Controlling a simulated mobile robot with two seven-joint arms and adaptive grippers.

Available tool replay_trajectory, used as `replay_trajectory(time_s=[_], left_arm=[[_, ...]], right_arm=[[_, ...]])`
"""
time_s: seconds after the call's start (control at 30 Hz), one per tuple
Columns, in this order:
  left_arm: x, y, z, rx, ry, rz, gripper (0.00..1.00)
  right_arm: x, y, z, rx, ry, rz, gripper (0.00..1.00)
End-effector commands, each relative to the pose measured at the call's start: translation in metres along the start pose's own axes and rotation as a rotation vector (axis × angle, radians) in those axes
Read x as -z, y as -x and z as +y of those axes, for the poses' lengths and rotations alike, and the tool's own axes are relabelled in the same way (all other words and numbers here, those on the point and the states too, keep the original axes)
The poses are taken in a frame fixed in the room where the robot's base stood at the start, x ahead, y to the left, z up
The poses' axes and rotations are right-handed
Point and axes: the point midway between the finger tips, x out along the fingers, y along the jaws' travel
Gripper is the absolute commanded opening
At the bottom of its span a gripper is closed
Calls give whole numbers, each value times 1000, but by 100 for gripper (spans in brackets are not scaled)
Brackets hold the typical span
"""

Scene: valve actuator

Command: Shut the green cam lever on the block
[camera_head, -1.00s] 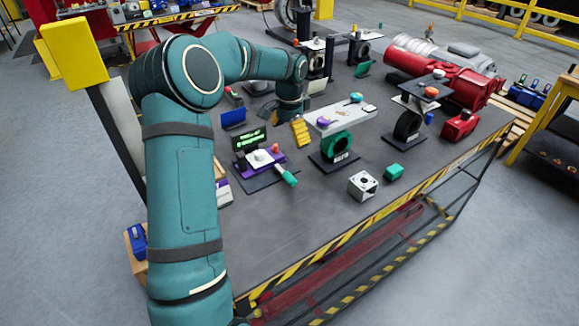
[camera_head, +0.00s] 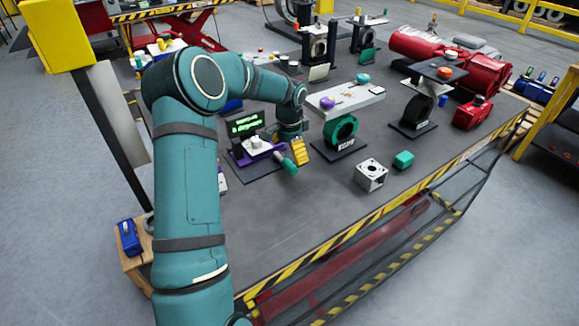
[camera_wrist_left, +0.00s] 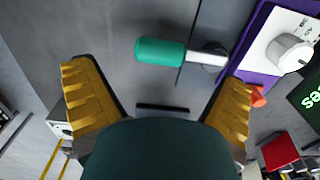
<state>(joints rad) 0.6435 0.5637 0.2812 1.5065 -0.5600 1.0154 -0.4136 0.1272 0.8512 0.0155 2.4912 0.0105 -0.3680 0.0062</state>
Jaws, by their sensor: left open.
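The cam lever has a green handle (camera_head: 289,166) on a pale rod and sticks out toward the front right from a purple and white block (camera_head: 256,152). In the left wrist view the green handle (camera_wrist_left: 160,51) lies beyond the fingertips, and its rod runs right to the purple block edge (camera_wrist_left: 248,38). My left gripper (camera_head: 300,151) has yellow fingers and hangs just behind and right of the handle. In the left wrist view my left gripper (camera_wrist_left: 155,80) is open and empty, with its fingers spread wide. My right gripper is out of view.
A dark screen with green text (camera_head: 244,124) stands behind the block. The table front (camera_head: 285,225) is clear.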

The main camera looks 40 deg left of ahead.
Motion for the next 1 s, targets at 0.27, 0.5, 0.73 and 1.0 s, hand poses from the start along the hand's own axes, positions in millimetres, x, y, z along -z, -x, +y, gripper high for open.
replay_trajectory(time_s=[0.27, 0.5, 0.73, 1.0], left_arm=[[0, -41, 0, -1, 1, -1, 96], [0, -51, 0, 0, 1, 1, 96], [0, -51, 0, 0, 1, 1, 90], [0, -53, 2, -4, 0, -2, 20]], right_arm=[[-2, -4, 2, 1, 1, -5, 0], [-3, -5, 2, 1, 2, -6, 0], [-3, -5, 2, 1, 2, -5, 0], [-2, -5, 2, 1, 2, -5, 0]])
